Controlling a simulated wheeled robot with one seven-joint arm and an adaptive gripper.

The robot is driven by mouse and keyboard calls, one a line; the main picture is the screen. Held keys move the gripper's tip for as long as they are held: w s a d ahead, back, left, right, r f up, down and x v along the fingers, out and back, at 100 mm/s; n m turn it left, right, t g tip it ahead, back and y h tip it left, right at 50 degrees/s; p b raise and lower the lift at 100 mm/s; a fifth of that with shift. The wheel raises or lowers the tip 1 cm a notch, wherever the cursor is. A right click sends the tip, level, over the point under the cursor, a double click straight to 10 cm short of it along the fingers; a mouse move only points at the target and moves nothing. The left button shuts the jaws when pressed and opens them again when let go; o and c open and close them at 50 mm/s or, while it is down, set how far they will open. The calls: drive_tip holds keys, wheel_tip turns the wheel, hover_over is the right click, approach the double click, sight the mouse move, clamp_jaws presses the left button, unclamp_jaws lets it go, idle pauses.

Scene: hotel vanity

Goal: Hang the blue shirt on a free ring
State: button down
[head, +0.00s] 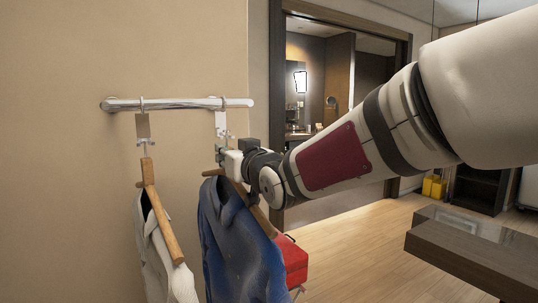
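The blue shirt (238,245) hangs upright on a wooden hanger (262,218) in the head view, below the right end of a wall rail. My gripper (225,158) is at the top of this hanger, just under the right ring (222,104) and its pale metal plate (221,124). The fingers are small and overlap the hanger's neck, so I cannot tell whether they are closed on it. I also cannot tell whether the hanger's top is seated in the plate. The left ring (142,103) carries a white shirt (160,255) on a wooden hanger.
The chrome rail (180,104) is fixed to the beige wall. A red box (291,258) stands behind the blue shirt. A dark table (475,250) is at the lower right. Wood floor is open between, with a doorway (330,90) behind my arm.

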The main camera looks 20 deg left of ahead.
drive_tip(key=shift+b+x, duration=0.55)
drive_tip(key=shift+x, duration=0.65)
idle(0.7)
drive_tip(key=shift+f+b, duration=0.5)
drive_tip(key=shift+b, duration=0.15)
idle(1.6)
drive_tip(key=c, duration=1.4)
unclamp_jaws()
drive_tip(key=shift+f, duration=0.1)
